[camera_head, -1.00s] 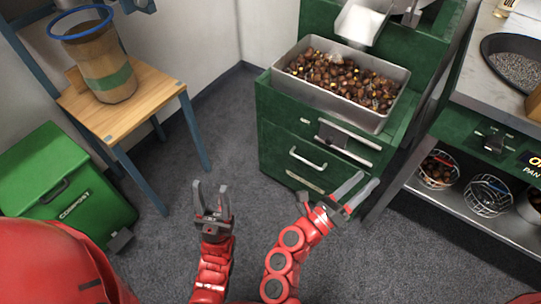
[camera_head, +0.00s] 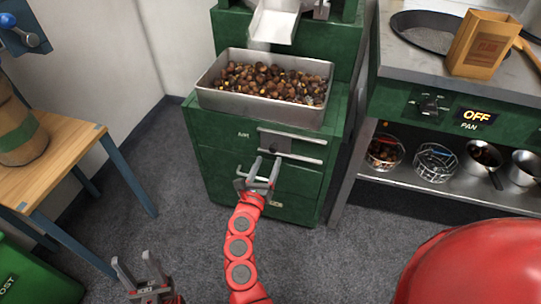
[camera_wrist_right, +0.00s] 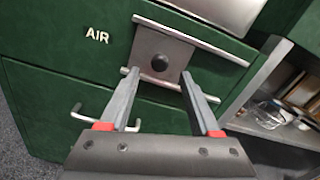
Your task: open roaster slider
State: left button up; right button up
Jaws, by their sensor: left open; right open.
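The roaster's green cabinet (camera_head: 225,165) carries a slider (camera_head: 275,143), a small metal plate between two horizontal rails beside the label AIR. My right gripper (camera_head: 264,168) is open and empty, just below and in front of the slider. My left gripper (camera_head: 138,272) is open and empty, low over the floor.
A metal tray (camera_head: 215,97) full of chestnuts sits on top of the cabinet below a chute (camera_head: 273,25). A drawer handle (camera_wrist_right: 92,120) sticks out below the slider. A counter with a pan panel (camera_head: 462,112) stands right; a wooden table (camera_head: 70,150) left.

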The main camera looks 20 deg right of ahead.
aim_at(272, 151)
jog(key=shift+x, duration=2.15)
grip_shut()
